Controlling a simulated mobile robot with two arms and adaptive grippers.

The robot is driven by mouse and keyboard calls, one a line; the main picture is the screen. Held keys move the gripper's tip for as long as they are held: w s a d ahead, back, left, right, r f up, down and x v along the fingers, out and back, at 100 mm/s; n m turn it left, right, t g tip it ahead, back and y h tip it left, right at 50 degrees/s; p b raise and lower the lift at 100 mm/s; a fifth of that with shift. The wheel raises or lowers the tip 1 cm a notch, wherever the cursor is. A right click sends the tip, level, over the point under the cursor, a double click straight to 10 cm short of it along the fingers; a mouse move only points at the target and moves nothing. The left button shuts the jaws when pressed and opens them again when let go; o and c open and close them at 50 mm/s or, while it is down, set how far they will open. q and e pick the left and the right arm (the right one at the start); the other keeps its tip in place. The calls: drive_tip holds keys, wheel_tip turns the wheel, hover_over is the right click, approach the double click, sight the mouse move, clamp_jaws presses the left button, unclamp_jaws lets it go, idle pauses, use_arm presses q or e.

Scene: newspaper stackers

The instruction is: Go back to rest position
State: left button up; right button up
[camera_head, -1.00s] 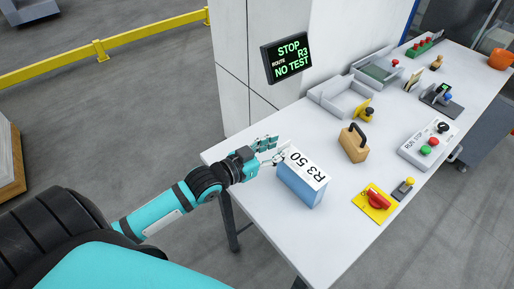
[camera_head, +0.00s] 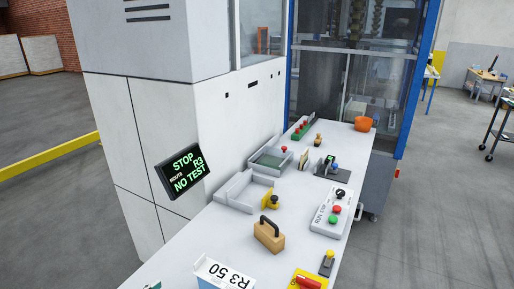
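Neither full arm shows in the head view. A small teal piece at the bottom edge, left of the blue and white box marked R3 50 (camera_head: 222,273), looks like the tip of my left gripper (camera_head: 153,286). Its fingers are cut off by the frame, so I cannot tell whether it is open or shut. The box sits at the near end of the white table (camera_head: 193,240) and is partly cut off below. My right gripper is out of view.
The table carries a wooden block with a black handle (camera_head: 269,234), a button box (camera_head: 332,212), grey trays (camera_head: 236,192), a red switch on yellow (camera_head: 306,281) and an orange pot (camera_head: 364,124). A white cabinet with a STOP display (camera_head: 183,172) borders it. Open floor lies at left and right.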

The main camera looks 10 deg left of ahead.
use_arm(q)
drive_tip(key=s+d+f+n+g+y, duration=0.1)
drive_tip(key=s+d+f+g+y, duration=0.2)
drive_tip(key=s+f+g, duration=0.35)
drive_tip(key=s+d+f+n+g+y, duration=0.1)
drive_tip(key=s+d+f+g+y, duration=0.15)
drive_tip(key=s+f+g, duration=0.4)
drive_tip(key=s+f, duration=0.3)
drive_tip(key=f, duration=2.4)
drive_tip(key=s+a+f+g, duration=0.1)
drive_tip(key=s+a+f, duration=0.1)
drive_tip(key=s+f, duration=1.4)
drive_tip(key=shift+s+a+b, duration=0.35)
drive_tip(key=shift+s, duration=0.05)
